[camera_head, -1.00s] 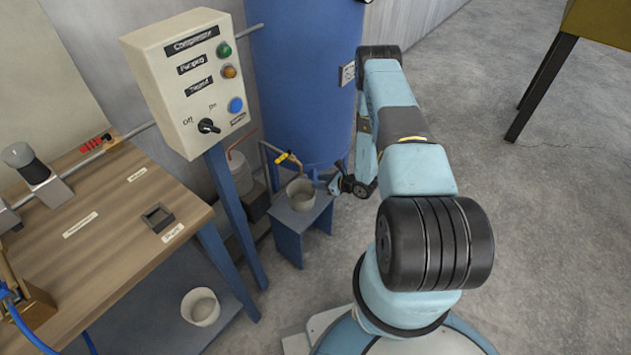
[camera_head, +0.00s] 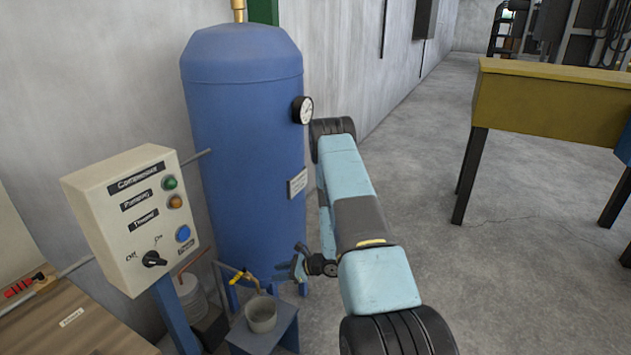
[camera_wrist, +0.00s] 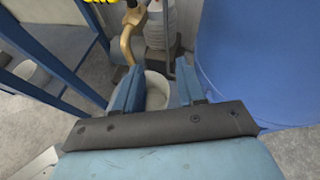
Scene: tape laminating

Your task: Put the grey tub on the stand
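The grey tub (camera_head: 261,316) stands upright on the small blue stand (camera_head: 259,342), beneath a copper pipe tap. My gripper (camera_head: 292,264) is up and to the right of the tub in the head view, apart from it. In the wrist view my gripper (camera_wrist: 157,74) has its two blue fingers spread with nothing held. The tub (camera_wrist: 156,90) shows beyond them, in the gap, its sides partly hidden by the fingers. The lower part of the stand is cut off in the head view.
The tap's pipe with a yellow handle (camera_head: 238,277) rises just behind the tub. A blue tank (camera_head: 245,150) stands behind, a control box (camera_head: 135,215) on a post to the left. A wooden workbench (camera_head: 75,325) is at lower left. Open floor lies right.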

